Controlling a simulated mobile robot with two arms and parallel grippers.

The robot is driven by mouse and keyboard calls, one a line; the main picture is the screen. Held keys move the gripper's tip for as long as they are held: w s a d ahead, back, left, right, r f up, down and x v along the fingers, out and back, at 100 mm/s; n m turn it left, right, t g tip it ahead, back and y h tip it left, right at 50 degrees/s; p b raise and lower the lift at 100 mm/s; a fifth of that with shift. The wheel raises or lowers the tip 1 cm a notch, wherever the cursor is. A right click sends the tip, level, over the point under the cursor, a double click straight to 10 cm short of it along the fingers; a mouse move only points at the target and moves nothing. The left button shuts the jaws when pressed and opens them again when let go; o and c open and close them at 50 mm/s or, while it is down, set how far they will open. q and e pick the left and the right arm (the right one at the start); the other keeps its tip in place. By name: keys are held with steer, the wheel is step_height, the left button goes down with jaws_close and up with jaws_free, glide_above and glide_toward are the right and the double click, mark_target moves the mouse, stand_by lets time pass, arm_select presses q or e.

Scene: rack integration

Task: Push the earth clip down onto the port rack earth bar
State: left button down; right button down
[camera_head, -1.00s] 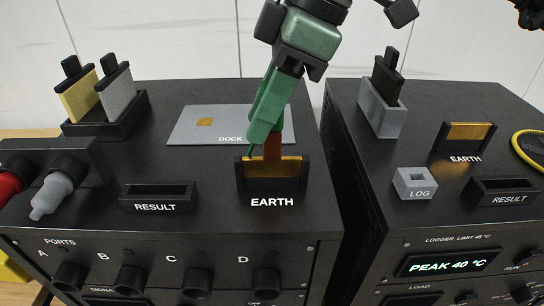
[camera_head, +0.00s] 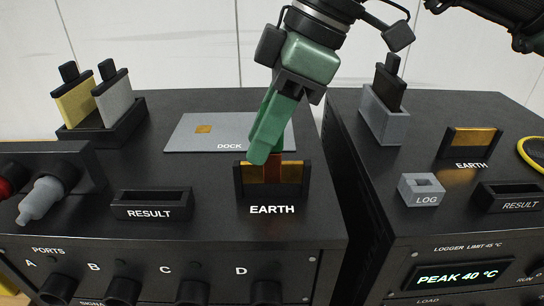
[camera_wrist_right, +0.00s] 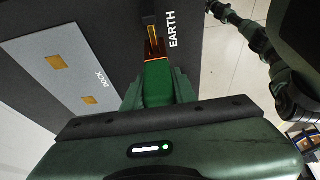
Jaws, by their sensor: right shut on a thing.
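The earth clip shows as a reddish-brown piece (camera_head: 272,173) below my right gripper's fingertips. It overlaps the gold earth bar (camera_head: 291,173), which stands between black end posts above the EARTH label on the left unit. My right gripper (camera_head: 265,149) is green, shut on the clip and tilted down over the bar. In the right wrist view a green block (camera_wrist_right: 158,84) sits between the fingers, with the brown clip end (camera_wrist_right: 154,47) beyond it at the bar. The fingers hide the clip's upper part. My left gripper is not in view.
A grey DOCK card (camera_head: 193,139) lies behind the bar, and an empty RESULT holder (camera_head: 152,203) stands at its left. A second EARTH bar (camera_head: 472,142) and a grey LOG block (camera_head: 421,188) are on the right unit, across a narrow gap.

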steer(key=shift+f+b, duration=0.6)
steer(key=shift+b, duration=0.05)
steer(key=c, duration=1)
jaws_free()
steer(key=shift+c, duration=0.2)
